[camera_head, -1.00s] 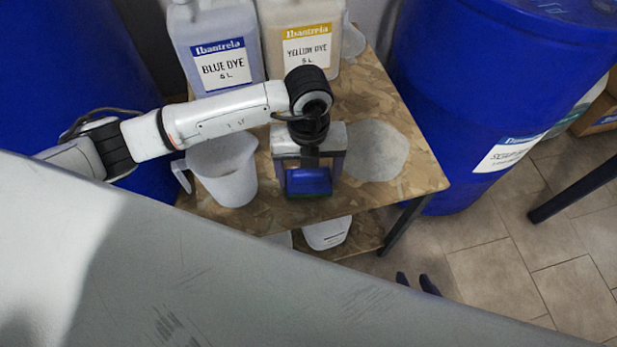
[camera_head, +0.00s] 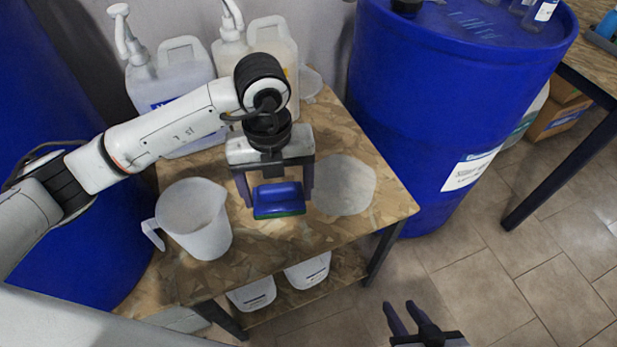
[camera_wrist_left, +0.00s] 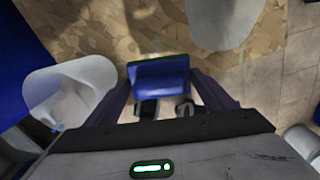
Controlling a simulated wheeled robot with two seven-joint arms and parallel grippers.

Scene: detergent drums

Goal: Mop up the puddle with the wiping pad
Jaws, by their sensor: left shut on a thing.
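The wiping pad (camera_head: 279,200) is a blue block with a green underside. My left gripper (camera_head: 276,190) is shut on it, with one finger at each side. The pad also shows between the fingers in the left wrist view (camera_wrist_left: 160,75). The puddle (camera_head: 345,186) is a pale grey, rounded patch on the wooden table, just right of the pad; part of it shows at the top of the left wrist view (camera_wrist_left: 222,20). The pad is beside the puddle; I cannot tell whether it touches the table. My right gripper (camera_head: 401,309) is open and empty, low and right, in front of the table.
A translucent jug (camera_head: 194,222) stands on the table (camera_head: 272,248) left of the pad. Two dye containers with pumps (camera_head: 172,85) (camera_head: 272,45) stand at the back. Blue drums (camera_head: 450,90) flank the table. White containers (camera_head: 308,271) sit on the lower shelf.

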